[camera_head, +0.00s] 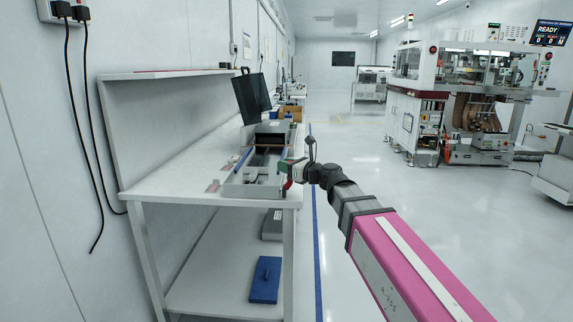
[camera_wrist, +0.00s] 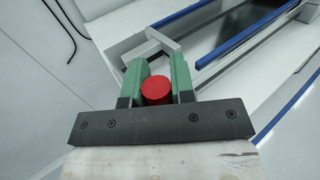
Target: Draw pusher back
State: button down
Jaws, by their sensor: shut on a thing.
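The test handler (camera_head: 245,190) stands on the white workbench, with its dark lid raised at the back. My gripper (camera_head: 289,172) is at the handler's near right side in the head view. In the wrist view my gripper (camera_wrist: 157,72) has its two green fingers closed on either side of a red round knob (camera_wrist: 156,91). A grey metal bracket (camera_wrist: 150,48), which seems to belong to the pusher, lies just beyond the fingertips. The fingers hide how the knob joins the bracket. A channel with blue rails (camera_wrist: 245,42) runs away to the upper right.
The white workbench (camera_head: 165,184) has free room left of the handler. A blue object (camera_head: 265,280) and a grey box (camera_head: 272,225) lie on the lower shelf. The floor to the right is open, with a large machine (camera_head: 425,100) farther back.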

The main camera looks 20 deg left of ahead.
jog(key=shift+s+d, duration=0.1)
jog(key=shift+s, duration=0.3)
jog(key=c, duration=1)
grip_release()
jog(key=shift+s, duration=0.15)
jog(key=shift+o, duration=0.2)
jog(key=shift+d, duration=0.15)
jog(key=v, duration=1)
jog(key=shift+d, duration=0.25)
jog(key=shift+s, duration=0.1)
